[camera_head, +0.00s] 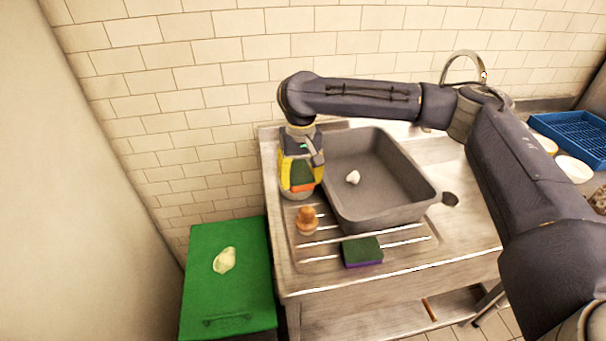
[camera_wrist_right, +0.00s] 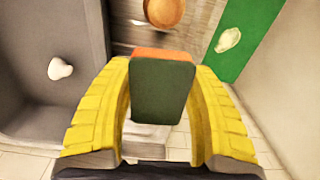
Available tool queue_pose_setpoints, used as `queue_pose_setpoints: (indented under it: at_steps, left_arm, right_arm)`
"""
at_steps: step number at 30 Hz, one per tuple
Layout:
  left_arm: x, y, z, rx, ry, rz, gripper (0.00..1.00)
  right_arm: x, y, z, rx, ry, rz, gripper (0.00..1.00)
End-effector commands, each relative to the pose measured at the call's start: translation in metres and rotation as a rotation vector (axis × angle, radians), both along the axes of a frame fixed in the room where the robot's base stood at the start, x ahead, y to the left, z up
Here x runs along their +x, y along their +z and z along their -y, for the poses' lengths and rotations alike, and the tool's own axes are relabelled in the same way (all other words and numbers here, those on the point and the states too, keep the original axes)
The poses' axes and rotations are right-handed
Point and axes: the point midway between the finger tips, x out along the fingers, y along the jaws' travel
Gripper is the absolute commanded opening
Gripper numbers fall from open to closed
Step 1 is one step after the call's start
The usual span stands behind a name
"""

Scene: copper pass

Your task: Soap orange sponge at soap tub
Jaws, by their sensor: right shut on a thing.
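My right gripper (camera_head: 301,178) points down at the far left of the sink counter, its yellow fingers shut on the orange sponge (camera_head: 302,188). The sponge has a dark green scouring face, and it shows between both fingers in the right wrist view (camera_wrist_right: 162,88). A pale round rim, likely the soap tub (camera_head: 297,196), shows just under the gripper and sponge. Most of it is hidden, and I cannot tell whether the sponge touches it. My left gripper is not in view.
A wooden-topped brush (camera_head: 306,220) and a green and purple sponge (camera_head: 362,252) are on the drainboard. The grey sink basin (camera_head: 385,180) holds a white lump (camera_head: 352,177). A green bin (camera_head: 225,290) with a pale scrap on its lid stands left. A blue crate (camera_head: 575,135) is far right.

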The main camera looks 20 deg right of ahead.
Motion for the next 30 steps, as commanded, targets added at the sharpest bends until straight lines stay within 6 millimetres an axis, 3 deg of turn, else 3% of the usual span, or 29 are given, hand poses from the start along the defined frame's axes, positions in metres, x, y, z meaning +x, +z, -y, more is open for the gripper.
queue_pose_setpoints:
  at_steps: [6,12,20,30]
  left_arm:
    - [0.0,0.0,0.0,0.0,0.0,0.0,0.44]
    - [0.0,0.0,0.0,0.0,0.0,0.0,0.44]
    - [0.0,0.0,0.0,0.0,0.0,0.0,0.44]
    - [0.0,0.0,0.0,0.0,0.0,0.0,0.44]
  right_arm:
    - [0.044,0.003,-0.001,0.001,-0.015,-0.001,0.32]
    - [0.067,0.006,0.01,-0.007,-0.008,-0.001,0.32]
    - [0.069,-0.004,0.015,-0.016,0.028,-0.003,0.32]
    - [0.069,-0.033,0.016,-0.016,0.028,-0.003,0.32]
